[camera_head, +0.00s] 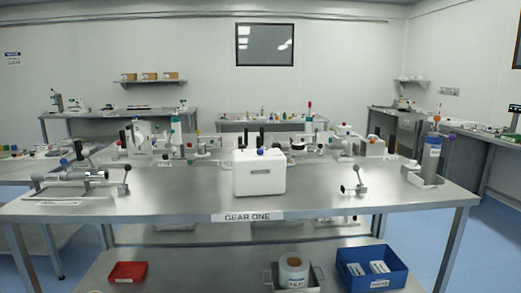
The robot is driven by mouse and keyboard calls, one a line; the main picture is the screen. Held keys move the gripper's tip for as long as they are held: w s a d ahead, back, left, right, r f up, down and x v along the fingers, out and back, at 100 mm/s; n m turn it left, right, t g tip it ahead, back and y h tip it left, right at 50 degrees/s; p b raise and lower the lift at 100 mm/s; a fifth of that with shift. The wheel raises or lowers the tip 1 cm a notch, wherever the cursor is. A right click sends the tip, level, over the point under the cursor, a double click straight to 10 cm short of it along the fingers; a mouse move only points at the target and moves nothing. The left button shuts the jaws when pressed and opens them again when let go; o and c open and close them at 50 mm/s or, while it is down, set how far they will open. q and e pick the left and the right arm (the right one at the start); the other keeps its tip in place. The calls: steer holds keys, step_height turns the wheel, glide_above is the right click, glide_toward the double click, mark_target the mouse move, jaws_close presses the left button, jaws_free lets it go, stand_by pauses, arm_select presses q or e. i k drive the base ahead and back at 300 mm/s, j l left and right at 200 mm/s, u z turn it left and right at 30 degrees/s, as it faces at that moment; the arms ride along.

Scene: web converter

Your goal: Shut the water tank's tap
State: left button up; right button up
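I cannot tell for certain which thing is the water tank, and no tap can be made out clearly. A white box (259,177) with a blue knob on top and a small label stands at the middle front of the steel table. A grey upright cylinder (431,160) with a label stands near the table's right end. A small metal fitting with a dark ball-ended lever (355,184) stands right of the white box. Neither of my grippers is in view.
The steel table (210,203) carries a "GEAR ONE" label. A metal device with a lever (85,177) lies at its left, and several devices line its back. A red tray (128,272) and a blue bin (372,267) sit below. The front table strip is mostly clear.

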mark_target(259, 151)
steer(key=i+j, duration=0.15)
steer(key=j, duration=0.2)
steer(key=i+j, duration=0.15)
steer(key=j, duration=0.2)
steer(key=i+j, duration=0.15)
steer(key=j, duration=0.2)
steer(key=i+j, duration=0.15)
steer(key=j, duration=0.2)
steer(key=i+j, duration=0.2)
steer(key=j, duration=0.15)
steer(key=i+j, duration=0.15)
steer(key=j, duration=0.15)
steer(key=i+j+z, duration=0.1)
steer(key=j, duration=0.25)
steer(key=i+j, duration=0.2)
steer(key=j, duration=0.15)
